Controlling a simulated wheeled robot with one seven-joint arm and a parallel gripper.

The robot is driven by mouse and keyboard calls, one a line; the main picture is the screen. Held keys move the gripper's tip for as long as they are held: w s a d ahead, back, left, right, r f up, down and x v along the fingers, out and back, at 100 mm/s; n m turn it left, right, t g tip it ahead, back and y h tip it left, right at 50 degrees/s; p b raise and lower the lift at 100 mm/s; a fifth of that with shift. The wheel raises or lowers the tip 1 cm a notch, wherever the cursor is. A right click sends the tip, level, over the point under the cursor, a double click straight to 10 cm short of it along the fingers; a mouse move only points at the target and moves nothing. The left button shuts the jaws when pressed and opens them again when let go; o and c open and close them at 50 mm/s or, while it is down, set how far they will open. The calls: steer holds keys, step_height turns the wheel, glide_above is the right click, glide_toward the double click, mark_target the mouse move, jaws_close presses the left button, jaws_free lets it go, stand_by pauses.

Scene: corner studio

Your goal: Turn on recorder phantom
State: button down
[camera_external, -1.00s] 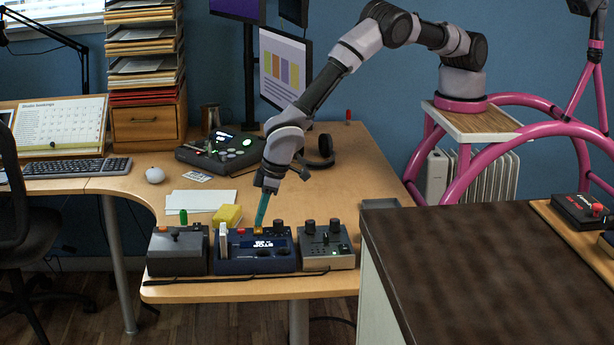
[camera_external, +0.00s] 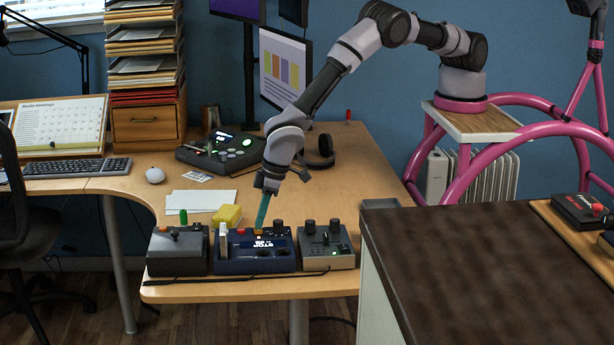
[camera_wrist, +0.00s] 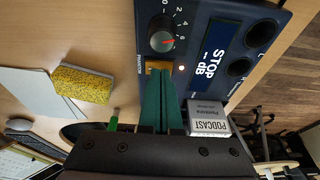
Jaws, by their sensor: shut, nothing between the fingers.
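The recorder (camera_external: 228,266) is a dark blue box at the front of the desk, in the middle of a row of three devices. Its display (camera_wrist: 211,62) reads "STOP" with dashes and dB. An amber button (camera_wrist: 157,65) sits beside the "PHANTOM" label, with a small lit lamp (camera_wrist: 181,68) near it. My gripper (camera_external: 259,229) points down over the recorder with its teal fingers shut and empty. In the wrist view the fingertips (camera_wrist: 159,76) overlap the button's edge and partly hide it. Whether they touch or press it, I cannot tell.
A grey device (camera_external: 176,256) stands left of the recorder and another (camera_external: 327,254) stands right. A white "PODCAST" card (camera_wrist: 207,118) stands close beside the fingers. A yellow sponge (camera_external: 227,215) and white paper (camera_external: 201,200) lie behind the recorder.

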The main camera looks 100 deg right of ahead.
stand_by(0.3)
steer(key=shift+r, duration=0.35)
steer(key=d+v, duration=0.2)
steer(key=v, duration=1.1)
steer(key=shift+w+d, duration=0.15)
steer(key=shift+w, duration=0.25)
steer(key=shift+r, duration=0.15)
steer(key=s+d+r+m+y, duration=0.1)
steer(key=s+d+r, duration=0.3)
steer(key=d+r, duration=0.45)
steer(key=s+d+r+m+t, duration=0.1)
steer(key=s+d+r, duration=0.3)
steer(key=r, duration=0.7)
steer(key=s+d+r+m+y, duration=0.1)
steer(key=s+d+r, duration=0.2)
steer(key=d+r, duration=0.6)
steer(key=s+d+r+t, duration=0.1)
steer(key=s+d+r, duration=0.25)
steer(key=s, duration=0.25)
steer(key=s+d+r, duration=0.3)
steer(key=s+r, duration=0.2)
steer(key=s, duration=0.1)
steer(key=s+d+m+t, duration=0.1)
steer(key=s+d+t, duration=0.1)
steer(key=s, duration=1.3)
steer(key=shift+d+f, duration=0.25)
steer(key=shift+d, duration=0.65)
